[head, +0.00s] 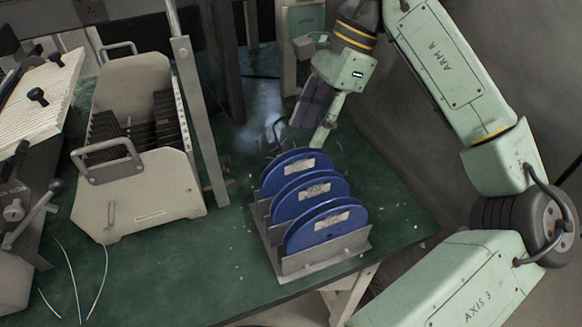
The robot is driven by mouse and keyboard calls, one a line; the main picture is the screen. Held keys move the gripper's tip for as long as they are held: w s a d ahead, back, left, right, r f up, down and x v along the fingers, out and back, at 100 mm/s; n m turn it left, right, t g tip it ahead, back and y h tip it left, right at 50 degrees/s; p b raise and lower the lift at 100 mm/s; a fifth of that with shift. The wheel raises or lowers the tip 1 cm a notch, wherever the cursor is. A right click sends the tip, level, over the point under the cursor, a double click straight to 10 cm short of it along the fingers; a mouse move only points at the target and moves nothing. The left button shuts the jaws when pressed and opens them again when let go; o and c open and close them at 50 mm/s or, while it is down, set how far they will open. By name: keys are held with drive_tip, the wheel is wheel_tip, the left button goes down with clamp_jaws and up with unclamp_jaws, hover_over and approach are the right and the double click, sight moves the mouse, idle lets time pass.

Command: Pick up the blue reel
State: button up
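Three blue reels stand upright, side by side, in a grey slotted rack on the green workbench. They are the far reel (285,172), the middle reel (295,200) and the near reel (310,232); each has a worn pale label. The rack (325,262) shows its near wall and base. My gripper (312,132) hangs above and behind the far reel, pointing down and apart from all the reels. A dark purple piece shows beside its pale green finger; I cannot tell whether it is part of the gripper, nor how wide the fingers are.
A beige machine with grey handles (140,190) stands left of the rack, with a metal post (195,100) between them. A ribbed white panel (40,100) is at the far left. Thin wires lie front left.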

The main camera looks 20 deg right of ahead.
sight(293, 163)
drive_tip(key=x, duration=0.4)
drive_tip(key=shift+s+a+p, duration=0.15)
drive_tip(key=shift+a+p, duration=0.05)
drive_tip(key=shift+p, duration=0.1)
drive_tip(key=p+x, duration=0.1)
drive_tip(key=x, duration=0.1)
drive_tip(key=p+x, duration=0.1)
drive_tip(key=x, duration=0.1)
drive_tip(key=shift+s+a, duration=0.25)
drive_tip(key=shift+a, duration=0.05)
drive_tip(key=shift+a+f, duration=0.15)
drive_tip(key=shift+f, duration=0.35)
clamp_jaws()
